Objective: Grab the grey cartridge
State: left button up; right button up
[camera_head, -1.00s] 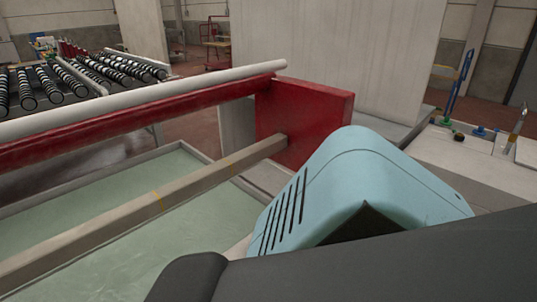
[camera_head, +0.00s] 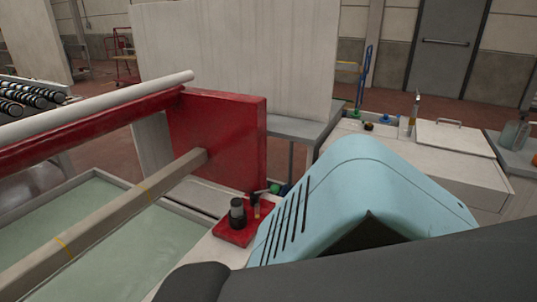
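No part that I can clearly tell to be the grey cartridge shows. A small dark upright cylinder with a greyish top (camera_head: 237,213) stands on a red plate (camera_head: 231,236) at the near end of the red machine block; I cannot tell if it is a cartridge. A thinner dark piece (camera_head: 256,205) with a yellowish lower part stands beside it. My own light-blue and dark grey arm parts fill the lower right and hide what lies behind them. Neither gripper is in view.
A red end block (camera_head: 235,140) carries a long white-topped rail. A beam (camera_head: 120,220) runs over a trough of greenish water (camera_head: 125,250). A white counter (camera_head: 445,160) with bottles and a lidded section is at the right. A tall pale panel (camera_head: 235,70) stands behind.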

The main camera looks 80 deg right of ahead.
aim_at(237, 208)
jog(key=k+l+z, duration=0.1)
jog(key=z, duration=1.95)
